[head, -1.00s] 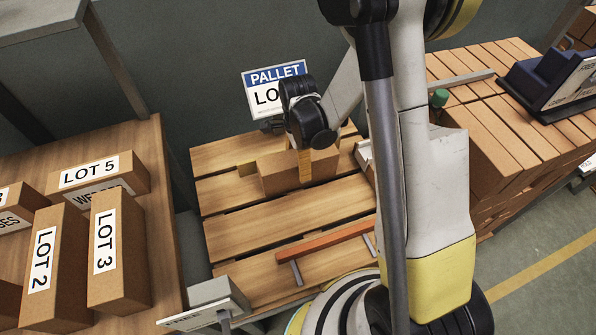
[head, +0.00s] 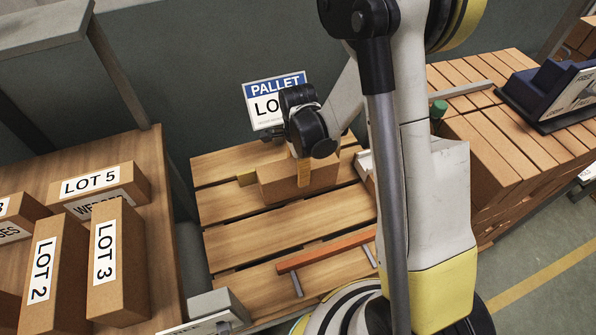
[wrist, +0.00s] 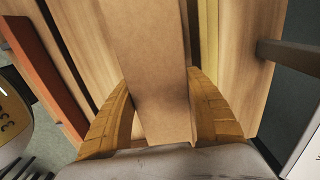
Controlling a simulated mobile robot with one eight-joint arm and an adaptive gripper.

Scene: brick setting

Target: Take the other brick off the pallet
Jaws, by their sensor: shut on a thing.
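A plain brown brick (head: 275,186) is at the far side of the slatted wooden pallet (head: 285,222), beneath the "PALLET" sign (head: 268,100). My gripper (head: 304,172) comes down over it from above. In the wrist view the brick (wrist: 150,70) lies between both yellow-orange fingers (wrist: 160,112), which are shut on its sides. The brick looks level and on or very close to the slats; I cannot tell if there is a gap. No other brick shows on the visible part of the pallet; my arm hides its right side.
An orange bar (head: 325,248) on metal legs spans the pallet's near part. Left, a table (head: 155,240) holds several labelled boxes, including LOT 3 (head: 118,262) and LOT 5 (head: 100,187). A brick stack (head: 490,160) stands at right. The pallet's middle slats are clear.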

